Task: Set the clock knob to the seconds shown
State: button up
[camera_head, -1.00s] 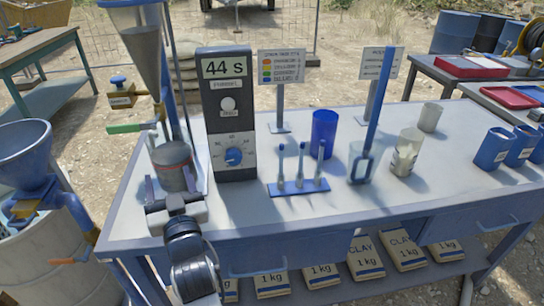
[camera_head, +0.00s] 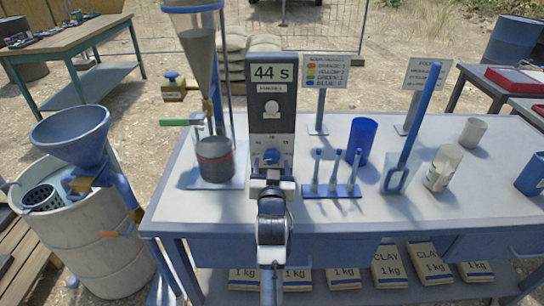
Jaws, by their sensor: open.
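The clock (camera_head: 272,100) is a dark upright box on the bench, its display reading "44 S". A round pale button sits below the display. The blue clock knob (camera_head: 271,157) is low on its face, on a light dial with small marks too small to read. My gripper (camera_head: 272,172) is open in front of the clock's lower face, its fingers just below and close to the knob. I cannot tell whether they touch it. The gripper and wrist hide the clock's base and the lower edge of the dial.
Left of the clock stand a funnel (camera_head: 200,60) and a dark cup (camera_head: 214,160). Right of it are a blue rack (camera_head: 331,191) with upright pieces, a blue cup (camera_head: 360,141) and a beaker (camera_head: 442,168). The front bench top (camera_head: 310,212) is largely bare.

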jog(key=shift+w, duration=1.5)
jog(key=c, duration=1)
